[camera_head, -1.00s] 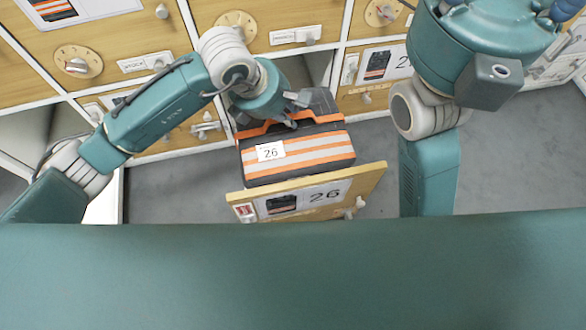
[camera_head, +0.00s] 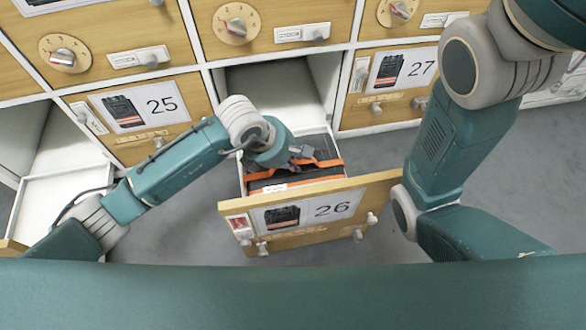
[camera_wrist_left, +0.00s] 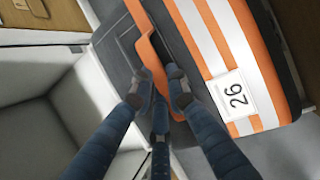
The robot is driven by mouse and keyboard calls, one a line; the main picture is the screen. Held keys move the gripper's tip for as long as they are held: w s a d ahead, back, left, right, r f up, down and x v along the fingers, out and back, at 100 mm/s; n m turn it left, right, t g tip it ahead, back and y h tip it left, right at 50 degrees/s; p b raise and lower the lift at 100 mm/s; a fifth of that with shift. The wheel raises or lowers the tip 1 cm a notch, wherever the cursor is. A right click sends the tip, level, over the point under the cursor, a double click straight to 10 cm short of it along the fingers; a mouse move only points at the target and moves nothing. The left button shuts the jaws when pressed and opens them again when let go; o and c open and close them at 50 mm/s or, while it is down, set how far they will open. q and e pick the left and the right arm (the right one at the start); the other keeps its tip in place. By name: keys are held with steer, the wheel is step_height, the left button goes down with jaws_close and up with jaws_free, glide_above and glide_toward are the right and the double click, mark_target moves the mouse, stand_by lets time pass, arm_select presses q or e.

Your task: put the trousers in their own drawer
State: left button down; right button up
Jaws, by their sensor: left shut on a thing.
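The trousers (camera_head: 290,176) are a dark folded bundle with orange and pale stripes and a white 26 tag. They sit low inside the open drawer 26 (camera_head: 335,205), mostly hidden behind its wooden front. My left gripper (camera_head: 303,158) reaches in over the drawer and is shut on the bundle's orange-trimmed edge. The left wrist view shows the fingers (camera_wrist_left: 163,82) closed on that edge, with the striped trousers (camera_wrist_left: 222,45) and the 26 tag to the right. I cannot tell if the bundle rests on the drawer floor. My right arm shows, but its gripper does not.
Drawer 25 (camera_head: 188,85) at the left and drawer 27 (camera_head: 385,100) at the right are shut, each with a garment picture. Another open white drawer (camera_head: 62,195) is at far left. Grey floor (camera_head: 380,155) lies clear right of drawer 26.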

arm_select(q)
step_height(320, 180, down, 3)
steer(key=shift+f+b, duration=0.15)
steer(key=shift+b, duration=0.7)
steer(key=c, duration=1.7)
jaws_free()
